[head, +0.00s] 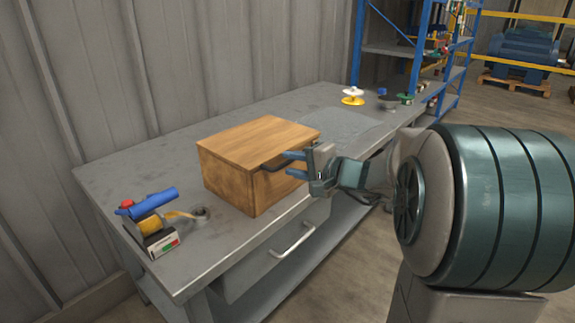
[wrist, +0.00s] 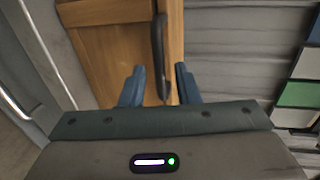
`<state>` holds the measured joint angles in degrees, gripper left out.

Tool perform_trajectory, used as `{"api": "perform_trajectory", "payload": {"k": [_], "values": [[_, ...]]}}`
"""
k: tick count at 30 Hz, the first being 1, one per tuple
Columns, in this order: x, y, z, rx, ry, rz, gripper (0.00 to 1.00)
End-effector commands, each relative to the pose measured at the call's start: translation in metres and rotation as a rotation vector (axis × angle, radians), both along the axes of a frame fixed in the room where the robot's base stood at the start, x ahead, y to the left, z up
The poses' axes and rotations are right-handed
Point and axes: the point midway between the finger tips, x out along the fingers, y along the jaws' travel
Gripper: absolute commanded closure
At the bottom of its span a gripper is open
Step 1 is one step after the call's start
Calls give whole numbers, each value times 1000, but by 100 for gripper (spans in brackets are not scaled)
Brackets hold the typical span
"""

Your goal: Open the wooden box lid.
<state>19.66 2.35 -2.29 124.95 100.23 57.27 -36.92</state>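The wooden box (head: 240,178) stands on the grey workbench, and its lid (head: 258,140) looks closed. A dark handle (head: 275,161) sits on the box side that faces my gripper. My gripper (head: 291,164) is at the right of the box, its two blue fingers apart and pointing at the handle. In the wrist view, the dark handle (wrist: 160,55) runs along the wooden box (wrist: 112,55). The open fingers of my gripper (wrist: 158,82) lie on either side of the handle's near end, with nothing visibly clamped. Whether they touch the handle I cannot tell.
Spools (head: 352,96) stand at the far end. A drawer handle (head: 293,240) sticks out below the bench top (head: 130,172). A blue shelf rack (head: 412,60) stands behind.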

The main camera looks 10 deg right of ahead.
Motion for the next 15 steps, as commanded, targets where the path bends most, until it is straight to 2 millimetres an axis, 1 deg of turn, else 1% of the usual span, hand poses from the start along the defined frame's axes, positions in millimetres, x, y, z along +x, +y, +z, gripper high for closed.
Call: {"api": "perform_trajectory", "payload": {"k": [1,3,6,15], "values": [[6,5,-2,-1,-1,4,71],[12,9,-4,1,0,3,71],[18,14,-5,0,0,2,71],[20,16,-5,-1,-1,3,71]]}}
